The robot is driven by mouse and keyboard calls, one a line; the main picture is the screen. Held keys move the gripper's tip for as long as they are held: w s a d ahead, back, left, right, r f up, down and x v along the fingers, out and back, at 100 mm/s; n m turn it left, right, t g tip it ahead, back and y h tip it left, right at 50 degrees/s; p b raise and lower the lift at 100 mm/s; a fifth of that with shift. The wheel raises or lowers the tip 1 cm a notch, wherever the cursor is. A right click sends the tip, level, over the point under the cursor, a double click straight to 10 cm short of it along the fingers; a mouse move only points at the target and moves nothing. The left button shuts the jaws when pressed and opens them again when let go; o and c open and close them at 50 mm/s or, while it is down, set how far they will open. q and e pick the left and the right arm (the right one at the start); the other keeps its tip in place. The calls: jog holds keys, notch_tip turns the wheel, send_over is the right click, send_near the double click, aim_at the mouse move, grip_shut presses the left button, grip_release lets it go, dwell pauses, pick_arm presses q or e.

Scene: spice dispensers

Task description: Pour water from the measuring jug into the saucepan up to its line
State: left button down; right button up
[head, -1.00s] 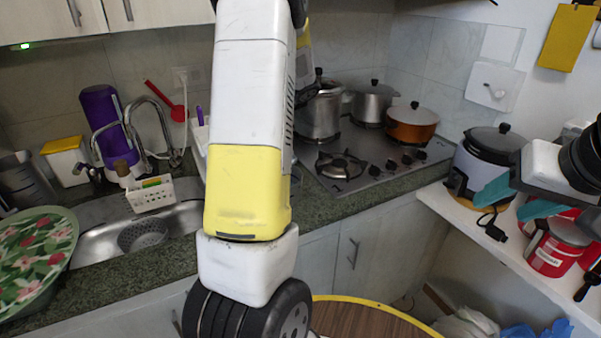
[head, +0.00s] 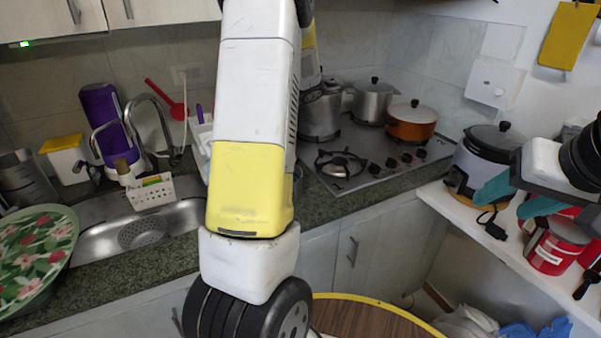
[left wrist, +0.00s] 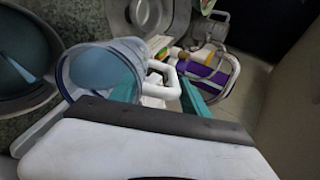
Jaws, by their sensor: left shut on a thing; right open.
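In the left wrist view, my left gripper (left wrist: 162,92) has its teal fingers on either side of the pale handle of a clear measuring jug (left wrist: 100,72). It is shut on the handle. The jug's round rim is tilted towards the left, and a bluish tint shows inside. A dark round saucepan (left wrist: 42,98) lies left of the jug, with a blue-grey surface inside and a paler blue streak on it. I cannot make out its line. My left arm hides the jug and saucepan in the head view. My right gripper (head: 516,197) is open and empty at the right.
The sink (head: 92,245) and a white basket (head: 150,193) are at the left. The stove (head: 360,160) holds several pots at the back. A rice cooker (head: 484,165) and a red can (head: 556,246) stand on the right shelf, close to my right gripper.

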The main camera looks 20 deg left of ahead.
pick_arm(q)
jog(key=shift+w+d+r+y+p, duration=0.2)
jog(key=shift+d+r+y+p, duration=0.3)
jog(key=shift+p, duration=0.35)
dwell(1.4)
jog(key=shift+a, duration=0.2)
